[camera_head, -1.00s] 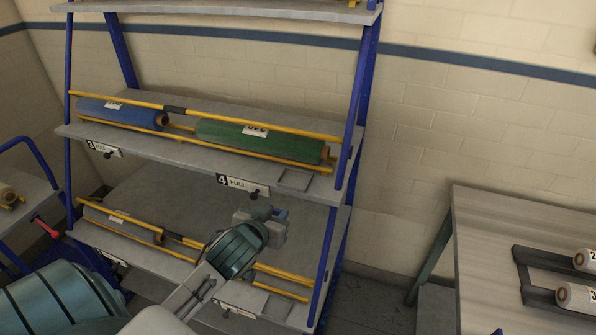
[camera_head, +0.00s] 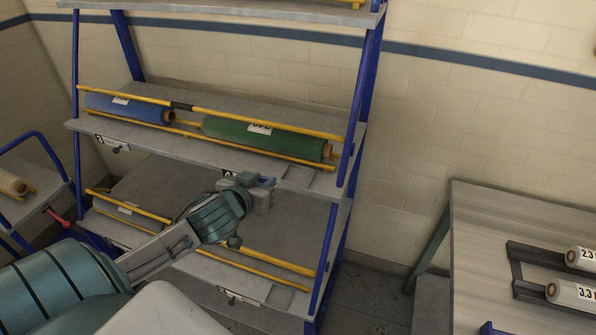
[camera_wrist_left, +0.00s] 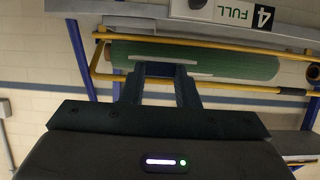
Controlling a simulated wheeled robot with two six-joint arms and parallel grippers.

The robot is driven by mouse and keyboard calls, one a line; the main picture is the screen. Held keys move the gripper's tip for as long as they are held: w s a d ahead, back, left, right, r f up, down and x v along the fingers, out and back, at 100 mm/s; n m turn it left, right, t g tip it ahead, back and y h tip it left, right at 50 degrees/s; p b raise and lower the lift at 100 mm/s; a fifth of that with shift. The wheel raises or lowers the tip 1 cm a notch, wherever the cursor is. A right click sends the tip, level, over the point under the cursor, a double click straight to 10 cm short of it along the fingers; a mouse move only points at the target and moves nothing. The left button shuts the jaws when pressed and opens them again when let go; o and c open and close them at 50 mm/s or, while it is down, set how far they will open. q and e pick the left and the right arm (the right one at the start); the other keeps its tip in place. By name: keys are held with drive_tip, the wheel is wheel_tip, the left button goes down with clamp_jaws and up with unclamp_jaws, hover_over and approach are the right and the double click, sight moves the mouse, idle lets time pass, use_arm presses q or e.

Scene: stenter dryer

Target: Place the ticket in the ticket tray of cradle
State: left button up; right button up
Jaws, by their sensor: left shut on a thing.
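My left gripper (camera_head: 262,190) is at the front edge of the middle shelf, over the label of cradle 4 and left of its small ticket tray (camera_head: 301,179). In the left wrist view, its two dark fingers (camera_wrist_left: 160,85) are shut on a thin pale strip (camera_wrist_left: 200,74), apparently the ticket, seen nearly edge-on. The ticket cannot be made out in the head view. Cradle 4 holds a green roll (camera_head: 262,139) between yellow rails; it also shows in the left wrist view (camera_wrist_left: 240,66). The tray looks empty. My right gripper is not in view.
A blue roll (camera_head: 125,108) lies in cradle 3, left of the green one. Blue rack posts (camera_head: 352,130) stand right of the tray. Yellow rails (camera_head: 270,258) cross the lower shelf below my arm. A table (camera_head: 480,240) with white rolls is at right.

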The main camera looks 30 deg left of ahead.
use_arm(q)
drive_tip(key=p, duration=0.3)
hover_over(298, 178)
drive_tip(key=shift+w+f, duration=0.1)
drive_tip(key=shift+f, duration=0.45)
wheel_tip(298, 178, down, 3)
drive_tip(key=shift+r+p, duration=0.1)
drive_tip(key=shift+p, duration=0.7)
drive_tip(key=shift+f, duration=0.3)
drive_tip(key=shift+f, duration=0.2)
drive_tip(key=o, duration=0.7)
drive_tip(key=shift+c, duration=0.2)
